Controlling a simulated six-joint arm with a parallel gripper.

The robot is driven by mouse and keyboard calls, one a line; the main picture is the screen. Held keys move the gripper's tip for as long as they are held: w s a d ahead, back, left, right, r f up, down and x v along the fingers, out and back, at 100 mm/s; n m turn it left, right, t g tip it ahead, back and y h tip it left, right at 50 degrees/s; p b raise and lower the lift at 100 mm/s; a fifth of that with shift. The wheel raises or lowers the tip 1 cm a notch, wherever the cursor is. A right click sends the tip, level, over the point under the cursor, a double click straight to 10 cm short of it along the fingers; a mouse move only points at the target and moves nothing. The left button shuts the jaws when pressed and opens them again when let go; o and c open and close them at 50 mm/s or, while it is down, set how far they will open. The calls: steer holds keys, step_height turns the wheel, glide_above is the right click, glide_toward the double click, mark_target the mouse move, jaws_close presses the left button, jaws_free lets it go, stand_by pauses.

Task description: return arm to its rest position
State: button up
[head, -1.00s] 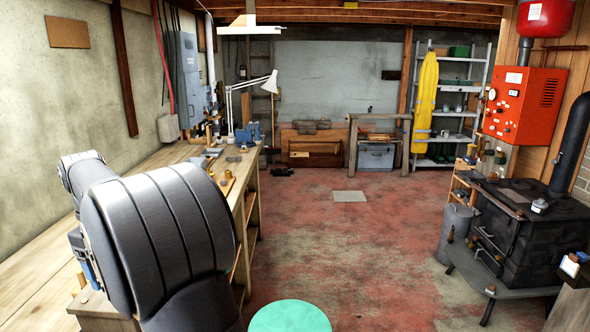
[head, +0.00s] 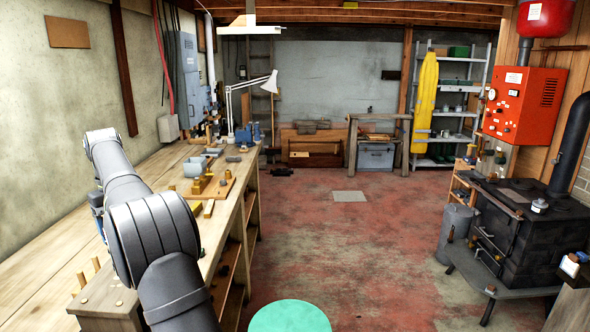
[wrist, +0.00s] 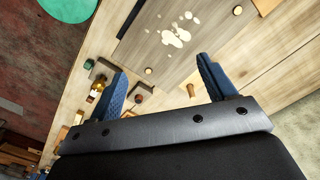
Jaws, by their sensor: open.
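My gripper (wrist: 160,80) shows in the wrist view as two blue fingers spread wide apart, with nothing held between them. It hangs over the wooden workbench (wrist: 255,60). In the head view my grey arm reaches up over the near part of the workbench (head: 40,285) at the left, and the gripper is mostly hidden behind the arm. A dark board (wrist: 155,45) with pale spilled patches lies below the gripper in the wrist view.
A teal disc (head: 290,317) is at the bottom of the head view. The red floor (head: 330,230) is clear; a black stove (head: 520,225) stands right.

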steer(key=shift+m, duration=0.8)
steer(key=shift+w+a+f, duration=0.1)
steer(key=shift+w+f, duration=0.05)
steer(key=shift+w, duration=1)
steer(key=shift+w+a+f, duration=0.1)
steer(key=shift+w+f, duration=0.05)
steer(key=shift+w, duration=0.95)
steer(key=o, duration=0.5)
steer(key=s+d+r+n, duration=0.1)
steer(key=s+r+n, duration=0.1)
steer(key=s+r, duration=0.5)
steer(key=s+r+n, duration=0.2)
steer(key=s, duration=0.8)
steer(key=s+d+r+n, duration=0.15)
steer(key=s+d, duration=0.25)
steer(key=s, duration=0.5)
steer(key=s+d+r+n, duration=0.1)
steer(key=s+d+n, duration=0.25)
steer(key=s, duration=0.55)
steer(key=f, duration=0.3)
steer(key=d+f, duration=0.1)
steer(key=f, duration=0.6)
steer(key=shift+s+d+f, duration=0.1)
steer(key=shift+s+d, duration=0.1)
steer(key=shift+d, duration=0.05)
